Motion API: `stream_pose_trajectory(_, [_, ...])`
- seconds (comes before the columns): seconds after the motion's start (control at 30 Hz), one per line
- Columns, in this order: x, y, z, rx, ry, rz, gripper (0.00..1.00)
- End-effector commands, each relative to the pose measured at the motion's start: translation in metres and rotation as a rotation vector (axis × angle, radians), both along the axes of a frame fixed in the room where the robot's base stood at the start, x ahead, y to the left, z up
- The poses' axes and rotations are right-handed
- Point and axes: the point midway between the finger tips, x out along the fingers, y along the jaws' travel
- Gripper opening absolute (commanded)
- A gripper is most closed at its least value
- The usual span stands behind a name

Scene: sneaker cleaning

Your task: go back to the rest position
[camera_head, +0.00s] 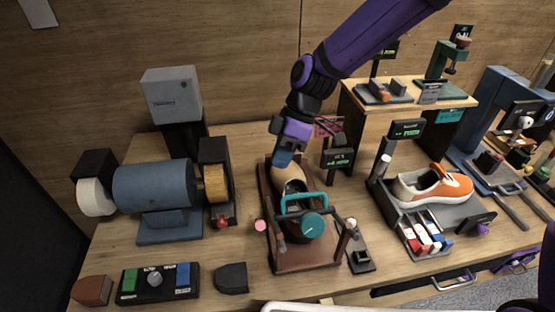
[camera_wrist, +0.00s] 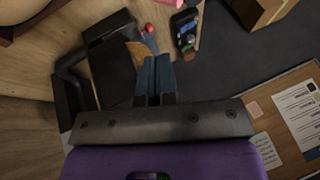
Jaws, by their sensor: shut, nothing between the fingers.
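My gripper (camera_head: 283,158) is at the back end of the brown shoe stand, in front of the wooden wall. Its blue fingers look closed and empty. In the wrist view the fingers (camera_wrist: 155,72) lie side by side with nothing held between them. A tan shoe (camera_head: 287,178) sits in the stand just below the fingertips, partly behind a teal handle. I cannot tell whether the fingertips touch it. My purple arm reaches down from the upper right.
A blue bench grinder (camera_head: 155,187) stands left of the stand. A small sign (camera_head: 339,160) and an orange and white sneaker (camera_head: 432,186) in a grey tray stand right. A raised wooden shelf (camera_head: 410,109) is behind. A control box (camera_head: 158,283) lies at the front left.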

Motion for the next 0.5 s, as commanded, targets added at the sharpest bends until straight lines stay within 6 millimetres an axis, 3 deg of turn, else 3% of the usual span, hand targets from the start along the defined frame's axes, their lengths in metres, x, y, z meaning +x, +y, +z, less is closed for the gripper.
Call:
stream_pose_trajectory(0.27, [0.002,-0.009,0.009,-0.025,-0.015,-0.028,0.00])
stream_pose_trajectory(0.5, [0.008,-0.060,0.046,-0.154,-0.096,-0.219,0.00])
